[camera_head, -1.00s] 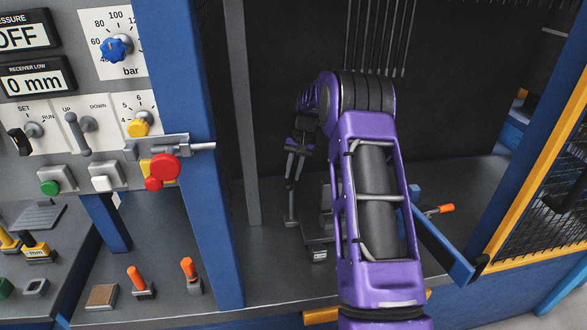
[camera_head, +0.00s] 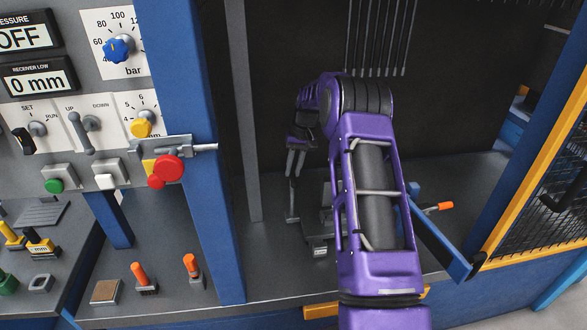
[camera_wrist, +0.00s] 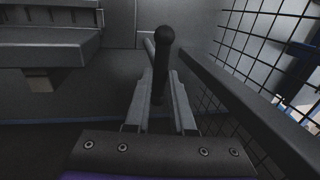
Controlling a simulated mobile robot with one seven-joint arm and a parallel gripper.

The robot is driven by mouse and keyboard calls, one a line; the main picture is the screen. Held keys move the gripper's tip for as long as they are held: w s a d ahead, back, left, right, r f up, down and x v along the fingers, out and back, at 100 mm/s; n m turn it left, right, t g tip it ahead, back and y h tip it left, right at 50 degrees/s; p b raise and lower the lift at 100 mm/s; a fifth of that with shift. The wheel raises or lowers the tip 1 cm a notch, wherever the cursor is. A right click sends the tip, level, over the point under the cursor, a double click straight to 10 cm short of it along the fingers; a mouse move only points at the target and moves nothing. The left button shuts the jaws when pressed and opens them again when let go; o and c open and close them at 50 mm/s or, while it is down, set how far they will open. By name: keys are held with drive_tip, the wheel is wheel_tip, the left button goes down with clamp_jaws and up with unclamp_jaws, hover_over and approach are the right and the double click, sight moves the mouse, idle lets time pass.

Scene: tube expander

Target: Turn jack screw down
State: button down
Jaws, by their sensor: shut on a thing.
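My gripper (camera_wrist: 160,95) is shut on a dark handle with a round ball end (camera_wrist: 163,62), seen upright between the two fingers in the wrist view. In the head view my gripper (camera_head: 292,178) points down into the machine bay, on the far side of my purple arm. The handle is too small and dark to make out there. Grey metal parts (camera_head: 318,247) stand on the bay floor just below and right of the gripper. My arm hides much of them, and the screw itself cannot be made out.
A grey post (camera_head: 242,120) and a blue frame column (camera_head: 190,130) stand left of the arm. A yellow-framed mesh guard (camera_head: 540,190) is at right; mesh also runs close beside the gripper in the wrist view. A blue bar (camera_head: 440,247) with an orange-tipped lever (camera_head: 440,207) lies right of my arm.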

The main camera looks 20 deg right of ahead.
drive_tip(key=c, duration=0.8)
unclamp_jaws()
drive_tip(key=shift+o, duration=0.2)
drive_tip(key=shift+r, duration=0.1)
wheel_tip(320, 180, up, 12)
drive_tip(key=d, duration=0.2)
drive_tip(key=shift+s+d+p, duration=0.15)
drive_tip(key=shift+s+p, duration=0.05)
drive_tip(key=shift+p, duration=0.2)
drive_tip(key=shift+s+f, duration=0.1)
drive_tip(key=shift+f, duration=0.1)
